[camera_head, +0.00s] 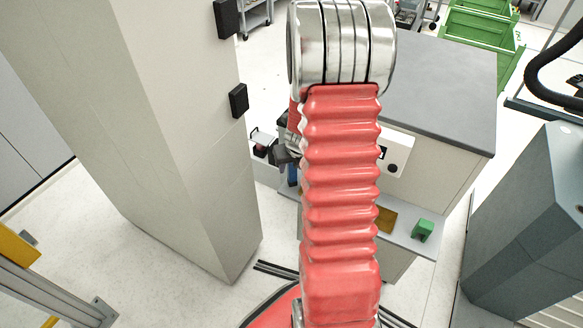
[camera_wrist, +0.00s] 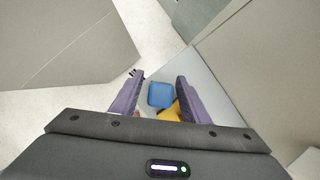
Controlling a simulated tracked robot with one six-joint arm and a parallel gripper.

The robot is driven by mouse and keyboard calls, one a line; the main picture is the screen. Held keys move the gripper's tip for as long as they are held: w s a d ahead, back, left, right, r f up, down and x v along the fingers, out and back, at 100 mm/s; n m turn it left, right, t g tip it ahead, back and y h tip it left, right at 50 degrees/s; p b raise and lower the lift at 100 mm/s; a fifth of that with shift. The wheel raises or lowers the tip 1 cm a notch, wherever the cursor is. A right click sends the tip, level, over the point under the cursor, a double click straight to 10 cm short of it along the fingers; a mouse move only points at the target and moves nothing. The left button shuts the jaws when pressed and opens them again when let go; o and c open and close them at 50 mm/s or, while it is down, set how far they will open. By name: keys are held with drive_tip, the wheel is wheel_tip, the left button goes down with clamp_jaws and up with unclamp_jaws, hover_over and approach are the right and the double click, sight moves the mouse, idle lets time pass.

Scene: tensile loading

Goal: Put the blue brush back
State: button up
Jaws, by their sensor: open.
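The blue brush (camera_wrist: 160,94) shows from above in the wrist view as a rounded blue block, framed between my fingers. My gripper (camera_wrist: 160,79) is open, one purple finger on each side, and I cannot tell whether either touches the brush. In the head view my gripper (camera_head: 286,156) is partly hidden behind my red arm. A blue upright piece (camera_head: 292,174), likely the brush, shows just below it at the left end of a grey shelf (camera_head: 397,235).
A yellow item (camera_wrist: 172,112) lies close beside the brush. A green block (camera_head: 422,230) and a brownish-yellow item (camera_head: 385,218) sit along the shelf. A grey-topped cabinet (camera_head: 440,90) stands behind it. A tall beige column (camera_head: 180,120) is at left.

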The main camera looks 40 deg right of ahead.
drive_tip(key=v, duration=0.9)
drive_tip(key=shift+r, duration=0.35)
drive_tip(key=shift+s, duration=0.15)
drive_tip(key=s+a+r+n+t+y, duration=0.1)
drive_tip(key=a+r+n, duration=0.5)
drive_tip(key=a+n, duration=0.35)
drive_tip(key=s+a+r+n, duration=0.1)
drive_tip(key=a+r+n, duration=0.6)
drive_tip(key=a+n, duration=0.3)
drive_tip(key=s+a+r+n, duration=0.3)
drive_tip(key=s+a+n, duration=0.2)
drive_tip(key=n, duration=0.5)
drive_tip(key=s+a+r+n+y, duration=0.1)
drive_tip(key=s+a+r+n, duration=0.2)
drive_tip(key=n, duration=0.8)
drive_tip(key=s+a, duration=0.2)
drive_tip(key=s, duration=0.1)
drive_tip(key=shift+s, duration=0.25)
